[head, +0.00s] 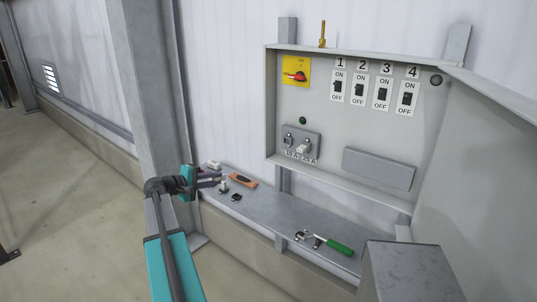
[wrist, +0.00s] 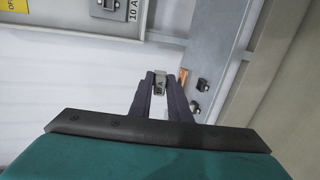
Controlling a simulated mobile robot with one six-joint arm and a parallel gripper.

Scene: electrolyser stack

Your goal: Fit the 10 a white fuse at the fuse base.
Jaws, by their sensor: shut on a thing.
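My gripper (head: 213,179) is above the left end of the grey shelf in the head view. In the wrist view its two dark fingers (wrist: 160,82) are shut on a small pale fuse (wrist: 160,88) marked with an A rating. The fuse is clear of the shelf. The 10 A side also shows at the wrist view's top (wrist: 110,7).
The panel (head: 340,130) carries a red-yellow switch (head: 296,72) and numbered breakers. A grey column (head: 150,90) stands close behind my arm.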

